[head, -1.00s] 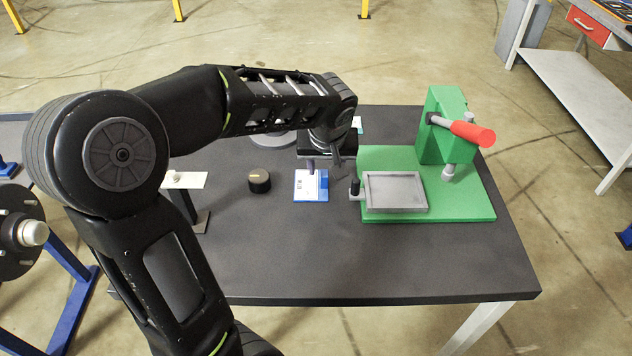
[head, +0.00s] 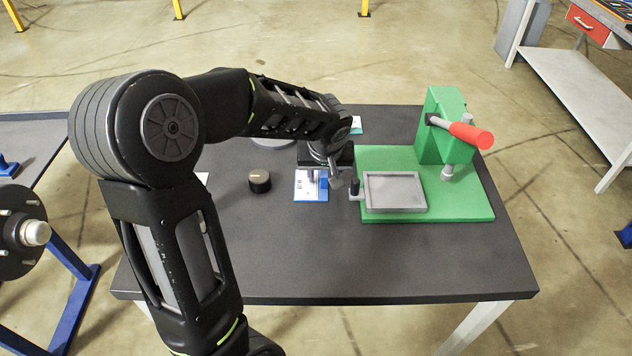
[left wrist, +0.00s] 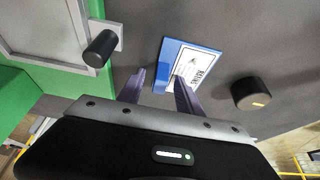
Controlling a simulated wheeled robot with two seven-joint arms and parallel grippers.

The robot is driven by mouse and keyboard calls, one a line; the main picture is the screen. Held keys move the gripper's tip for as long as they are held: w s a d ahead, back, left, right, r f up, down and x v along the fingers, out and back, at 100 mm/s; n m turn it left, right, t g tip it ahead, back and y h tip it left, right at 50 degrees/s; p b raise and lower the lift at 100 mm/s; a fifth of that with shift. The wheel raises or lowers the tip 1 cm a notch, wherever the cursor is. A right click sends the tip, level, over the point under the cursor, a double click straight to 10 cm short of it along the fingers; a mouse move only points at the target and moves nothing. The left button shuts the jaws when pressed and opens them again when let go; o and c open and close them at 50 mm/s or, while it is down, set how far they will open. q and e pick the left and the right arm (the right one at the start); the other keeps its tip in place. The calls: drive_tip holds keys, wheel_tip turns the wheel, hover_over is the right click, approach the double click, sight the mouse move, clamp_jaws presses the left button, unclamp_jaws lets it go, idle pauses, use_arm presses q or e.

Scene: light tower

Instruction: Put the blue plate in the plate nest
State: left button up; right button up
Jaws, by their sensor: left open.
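The blue plate (head: 301,190), with a white printed label, lies on the dark table left of the green press. It also shows in the left wrist view (left wrist: 207,67). The plate nest (head: 396,192) is an empty grey rectangular frame on the press's green base; its corner shows in the left wrist view (left wrist: 47,27). My left gripper (head: 318,178) is over the plate, fingers pointing down. In the left wrist view its fingers (left wrist: 160,76) are apart with nothing held; one overlaps the plate's label. I cannot tell whether it touches. My right gripper is not seen.
The green press (head: 445,125) with a red handle (head: 472,134) stands behind the nest. A black post (head: 355,187) stands at the nest's left side. A black knob (head: 260,180) sits left of the plate. The table's front is clear.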

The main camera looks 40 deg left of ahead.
use_arm(q)
drive_tip(key=shift+c, duration=0.3)
clamp_jaws()
idle(0.3)
